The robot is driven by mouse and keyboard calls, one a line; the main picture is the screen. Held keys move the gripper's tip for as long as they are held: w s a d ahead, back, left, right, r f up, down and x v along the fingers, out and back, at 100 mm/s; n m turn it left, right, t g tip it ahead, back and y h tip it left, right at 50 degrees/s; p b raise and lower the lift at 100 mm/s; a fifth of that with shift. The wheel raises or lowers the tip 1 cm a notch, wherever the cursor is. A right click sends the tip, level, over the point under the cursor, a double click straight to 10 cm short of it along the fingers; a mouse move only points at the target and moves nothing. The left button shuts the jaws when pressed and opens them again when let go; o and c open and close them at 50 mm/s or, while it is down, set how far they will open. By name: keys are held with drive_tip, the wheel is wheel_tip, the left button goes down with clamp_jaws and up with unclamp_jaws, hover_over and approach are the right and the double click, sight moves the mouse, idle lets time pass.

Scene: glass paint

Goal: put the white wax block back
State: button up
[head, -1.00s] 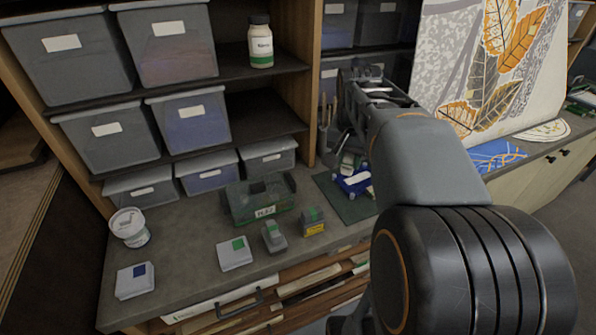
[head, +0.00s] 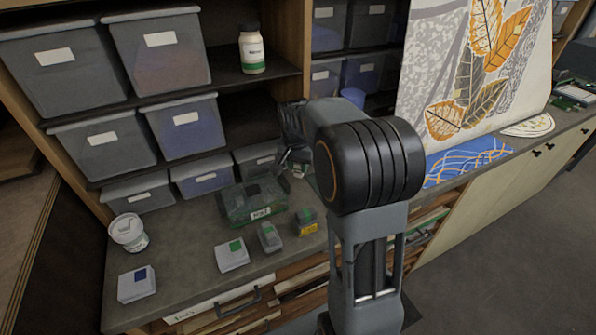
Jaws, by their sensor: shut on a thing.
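My gripper (head: 288,157) is above the back of the counter, just right of a translucent green bin (head: 238,217) and above its rim. It is mostly hidden by my arm. A small pale thing shows at its fingertips, and the gripper is shut on it. It is too small to tell for sure that it is the white wax block. The green bin has a white label on its front and some dark things inside. On the counter stand a pale block with a green patch (head: 231,257) and a pale block with a blue patch (head: 136,287).
A white tub (head: 128,233) is at the left. Lidded bins (head: 202,176) line the counter's back. The shelf bears a jar (head: 252,50).

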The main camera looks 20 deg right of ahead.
sight(298, 173)
drive_tip(key=shift+w+f, duration=0.1)
drive_tip(key=shift+f, duration=1.6)
drive_tip(key=shift+f, duration=0.1)
drive_tip(key=o, duration=0.9)
drive_tip(key=shift+o, duration=0.2)
wheel_tip(298, 173, up, 11)
drive_tip(key=s+a, duration=0.1)
drive_tip(key=s+a+f+n+t, duration=0.1)
drive_tip(key=s+a+n, duration=0.2)
drive_tip(key=s, duration=0.3)
drive_tip(key=s+a+f+n+t, duration=0.1)
drive_tip(key=s+a+n, duration=0.2)
drive_tip(key=s, duration=0.3)
drive_tip(key=s+a+f+n+t+y, duration=0.1)
drive_tip(key=s+a+n, duration=0.2)
drive_tip(key=s, duration=0.3)
drive_tip(key=shift+s+f+b, duration=0.3)
drive_tip(key=shift+f+b, duration=0.05)
